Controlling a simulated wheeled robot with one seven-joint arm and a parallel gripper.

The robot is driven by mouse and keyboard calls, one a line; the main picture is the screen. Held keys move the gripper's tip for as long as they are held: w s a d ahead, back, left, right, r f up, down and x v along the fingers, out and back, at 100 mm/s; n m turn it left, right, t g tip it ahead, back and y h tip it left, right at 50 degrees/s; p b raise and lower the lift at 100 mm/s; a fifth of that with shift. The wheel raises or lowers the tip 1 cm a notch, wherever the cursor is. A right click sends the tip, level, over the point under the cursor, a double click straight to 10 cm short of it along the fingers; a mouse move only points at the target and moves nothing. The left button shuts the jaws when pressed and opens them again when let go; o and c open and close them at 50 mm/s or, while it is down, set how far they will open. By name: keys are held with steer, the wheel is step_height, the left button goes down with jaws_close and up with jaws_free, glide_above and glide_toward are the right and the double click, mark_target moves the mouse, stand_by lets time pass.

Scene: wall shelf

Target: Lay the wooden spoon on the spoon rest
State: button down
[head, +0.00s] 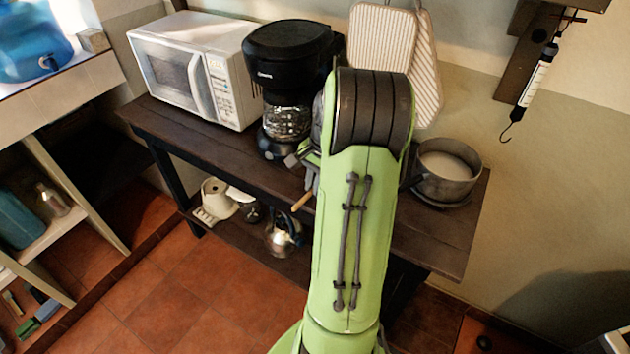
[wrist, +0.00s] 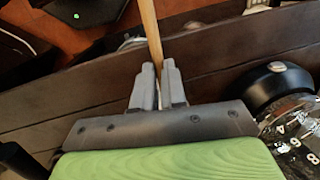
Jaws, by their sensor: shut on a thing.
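My gripper (wrist: 158,72) is shut on the wooden spoon (wrist: 150,28), with the pale handle between its two fingers in the wrist view. The handle runs up out of the top of that picture, and the bowl of the spoon is not visible. In the head view my gripper (head: 310,180) is mostly hidden behind my green arm. A short piece of the spoon (head: 301,202) shows left of the arm, near the front edge of the dark wooden table (head: 435,237). I cannot make out the spoon rest in either view.
A black coffee maker (head: 290,50) stands close left of my arm, with a white microwave (head: 195,70) beyond it. A grey pot (head: 446,175) stands to the right. Striped mitts (head: 383,40) hang behind. The lower shelf holds a glass kettle (head: 283,238) and a white appliance (head: 216,200).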

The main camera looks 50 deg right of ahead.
steer(key=shift+f, duration=0.45)
steer(key=c, duration=1.1)
jaws_free()
steer(key=shift+r, duration=0.15)
step_height(320, 180, up, 8)
steer(key=p, duration=0.7)
